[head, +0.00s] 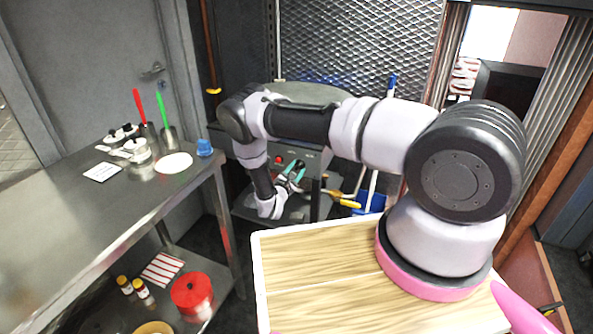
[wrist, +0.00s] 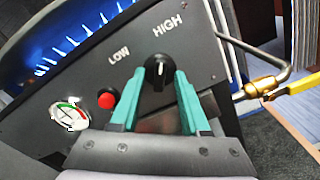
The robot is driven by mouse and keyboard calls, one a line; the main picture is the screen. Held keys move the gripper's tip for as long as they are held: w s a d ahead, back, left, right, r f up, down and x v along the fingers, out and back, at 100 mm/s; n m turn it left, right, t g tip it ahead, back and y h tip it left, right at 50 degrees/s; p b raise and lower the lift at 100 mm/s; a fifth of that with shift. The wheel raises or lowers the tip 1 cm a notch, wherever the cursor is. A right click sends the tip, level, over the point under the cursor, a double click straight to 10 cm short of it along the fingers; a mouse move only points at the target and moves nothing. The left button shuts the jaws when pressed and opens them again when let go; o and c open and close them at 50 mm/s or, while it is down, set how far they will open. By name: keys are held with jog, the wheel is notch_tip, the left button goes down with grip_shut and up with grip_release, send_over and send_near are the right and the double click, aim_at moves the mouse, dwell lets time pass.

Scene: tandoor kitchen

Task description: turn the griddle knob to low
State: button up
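The griddle knob (wrist: 158,72) is a round black knob with a white pointer mark on a dark front panel. The mark points up, toward the word HIGH (wrist: 168,27); the word LOW (wrist: 118,55) is to its left. My gripper (wrist: 159,76) has two teal fingers, apart, with their tips at the left and right sides of the knob. I cannot tell whether the tips press on it. In the head view my gripper (head: 291,173) is in front of the griddle panel and the knob is hidden.
A red button (wrist: 106,101) and a gauge (wrist: 69,116) are left of the knob. Blue flames (wrist: 75,40) burn above the panel. A brass valve with a yellow lever (wrist: 262,88) is at the right. A steel table (head: 90,215) stands left of my arm.

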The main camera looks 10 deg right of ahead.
grip_shut()
jog(key=shift+n, duration=0.4)
jog(key=shift+a+n, duration=0.1)
jog(key=shift+n, duration=0.9)
jog(key=n, duration=0.4)
jog(key=shift+n, duration=0.3)
jog(key=n, duration=0.6)
jog(key=shift+n, duration=0.4)
jog(key=shift+o, duration=0.9)
grip_release()
